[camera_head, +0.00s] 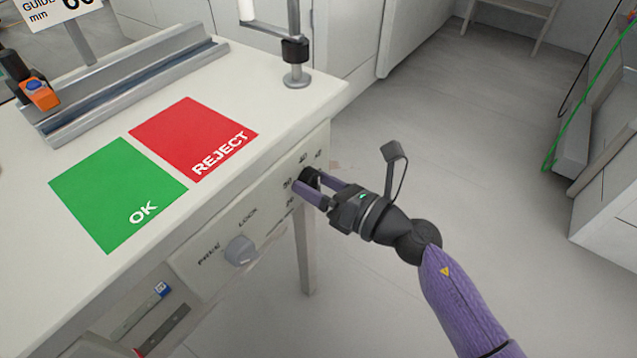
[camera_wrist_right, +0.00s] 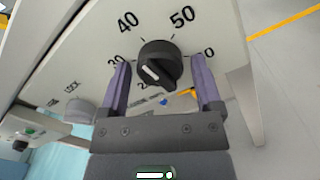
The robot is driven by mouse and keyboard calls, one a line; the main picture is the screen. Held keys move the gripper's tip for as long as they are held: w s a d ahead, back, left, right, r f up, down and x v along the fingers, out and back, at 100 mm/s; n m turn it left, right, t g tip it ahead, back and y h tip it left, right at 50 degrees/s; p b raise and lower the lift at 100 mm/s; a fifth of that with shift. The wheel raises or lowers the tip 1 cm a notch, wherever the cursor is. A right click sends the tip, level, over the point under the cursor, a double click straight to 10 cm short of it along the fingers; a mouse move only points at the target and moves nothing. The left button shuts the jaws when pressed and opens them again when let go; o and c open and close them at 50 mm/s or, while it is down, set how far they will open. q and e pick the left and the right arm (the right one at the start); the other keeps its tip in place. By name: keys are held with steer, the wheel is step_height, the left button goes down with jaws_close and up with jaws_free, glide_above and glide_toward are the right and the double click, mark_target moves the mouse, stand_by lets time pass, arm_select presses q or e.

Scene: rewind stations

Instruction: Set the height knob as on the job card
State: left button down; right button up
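The black height knob (camera_wrist_right: 165,54) sits on the pale front panel, with 40 and 50 readable above it and other dial numbers partly covered. Its white mark lies on its lower-left side; I cannot tell which number it indicates. My right gripper (camera_wrist_right: 160,73) is open, with one purple finger on each side of the knob. I cannot tell whether the fingers touch it. In the head view, the right gripper (camera_head: 316,182) is at the panel and mostly hides the knob. A card (camera_head: 52,10) reading GUIDE mm is cut off at the top. My left gripper is out of view.
A grey FREE/LOCK knob (camera_head: 240,250) is on the same panel. The bench top bears a green OK patch (camera_head: 115,190), a red REJECT patch (camera_head: 190,135) and a metal rail (camera_head: 130,88) with an orange-and-black piece (camera_head: 38,94). A post (camera_head: 295,50) stands at the corner.

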steer(key=c, duration=1)
steer(key=shift+r+m+p, duration=0.15)
steer(key=shift+m+p, duration=0.5)
steer(key=shift+m, duration=0.25)
steer(key=m+p, duration=0.1)
steer(key=m, duration=0.1)
steer(key=shift+m, duration=0.3)
steer(key=shift+m+p, duration=0.7)
steer(key=shift+m, duration=0.2)
steer(key=m+p, duration=0.1)
steer(key=m, duration=0.1)
steer(key=shift+m, duration=0.4)
steer(key=m+p, duration=0.1)
steer(key=m, duration=0.1)
steer(key=shift+m, duration=0.3)
steer(key=m+p, duration=0.2)
steer(key=m, duration=0.7)
steer(key=shift+p, duration=0.4)
steer(key=m, duration=0.2)
steer(key=shift+m, duration=0.3)
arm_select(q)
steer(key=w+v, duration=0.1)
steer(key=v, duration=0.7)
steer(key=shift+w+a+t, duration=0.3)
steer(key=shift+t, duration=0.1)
arm_select(e)
steer(key=shift+m, duration=0.5)
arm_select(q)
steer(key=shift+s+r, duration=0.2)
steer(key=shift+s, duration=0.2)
